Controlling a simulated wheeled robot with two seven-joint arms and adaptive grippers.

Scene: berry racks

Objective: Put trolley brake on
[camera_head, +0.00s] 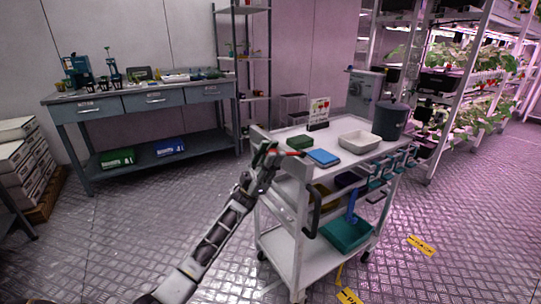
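The white trolley (300,262) stands in the middle of the room on the metal floor. Its dark casters show low down, one at the left (261,255) and one at the right (365,257). No brake pedal or lever can be made out clearly. My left gripper (268,150) is at the trolley's left end, near top-shelf height, in front of its near left corner. Whether it touches the trolley, and whether its fingers are apart, cannot be told. A thin red piece (291,153) shows beside it. My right gripper is not in view.
A workbench (150,98) stands at the back left, plant racks at the right. Yellow tags (421,245) lie on the floor.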

